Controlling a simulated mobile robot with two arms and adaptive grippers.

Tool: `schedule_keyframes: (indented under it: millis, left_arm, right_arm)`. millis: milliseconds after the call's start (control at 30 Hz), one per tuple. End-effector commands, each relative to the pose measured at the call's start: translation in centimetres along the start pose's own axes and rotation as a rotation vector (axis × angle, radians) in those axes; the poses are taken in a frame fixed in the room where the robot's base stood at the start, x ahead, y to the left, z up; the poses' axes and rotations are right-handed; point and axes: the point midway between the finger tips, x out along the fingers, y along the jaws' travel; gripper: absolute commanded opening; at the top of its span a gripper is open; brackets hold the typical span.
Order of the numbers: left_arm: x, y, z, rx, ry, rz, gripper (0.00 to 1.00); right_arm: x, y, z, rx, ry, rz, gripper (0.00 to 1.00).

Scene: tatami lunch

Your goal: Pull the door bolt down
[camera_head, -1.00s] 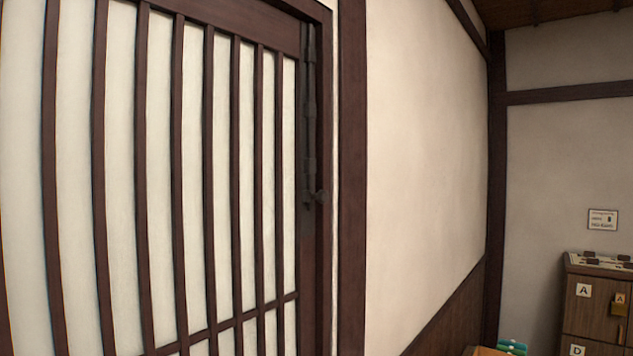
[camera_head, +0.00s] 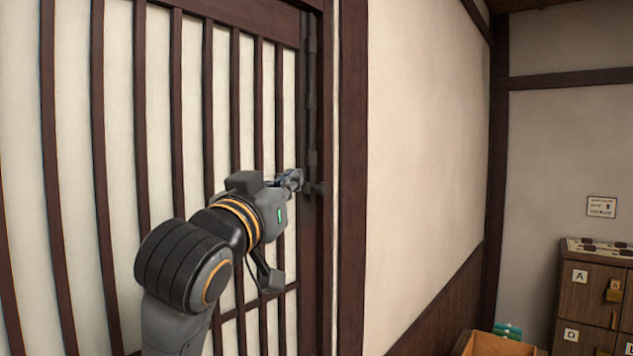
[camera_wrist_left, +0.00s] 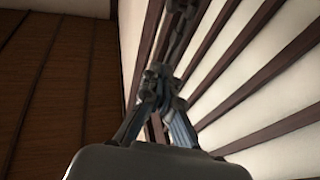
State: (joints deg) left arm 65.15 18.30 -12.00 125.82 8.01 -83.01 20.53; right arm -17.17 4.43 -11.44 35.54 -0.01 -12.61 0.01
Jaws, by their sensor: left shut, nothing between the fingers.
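The door bolt (camera_head: 311,120) is a long dark metal rod mounted upright along the right edge of the slatted door (camera_head: 180,120). A small knob (camera_head: 319,188) sticks out near its lower end. My left gripper (camera_head: 296,178) is beside the knob, just to its left, with its fingers shut and nothing between them. I cannot tell whether the fingertips touch the bolt. In the left wrist view the shut fingers (camera_wrist_left: 160,78) point up along the door, and part of the bolt (camera_wrist_left: 186,12) shows beyond them. My right gripper is in neither view.
A plain wall (camera_head: 425,130) stands right of the door frame. Farther right is a wooden locker cabinet (camera_head: 590,290) with lettered doors and a padlock. A wooden crate (camera_head: 490,345) with green items sits low in front of it.

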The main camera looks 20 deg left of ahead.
Motion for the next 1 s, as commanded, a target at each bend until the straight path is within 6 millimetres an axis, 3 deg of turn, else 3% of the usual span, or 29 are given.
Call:
schedule_keyframes:
  millis: [367,867,1000]
  left_arm:
    - [0.8,0.0,0.0,0.000,-0.003,-0.001,0.00]
    - [10.6,0.0,-0.1,0.000,-0.007,-0.001,0.00]
    - [10.8,-0.1,2.5,0.002,-0.007,-0.001,0.00]
  right_arm:
    - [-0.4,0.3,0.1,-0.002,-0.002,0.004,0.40]
    - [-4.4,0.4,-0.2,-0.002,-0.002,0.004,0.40]
    - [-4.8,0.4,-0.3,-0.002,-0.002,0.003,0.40]
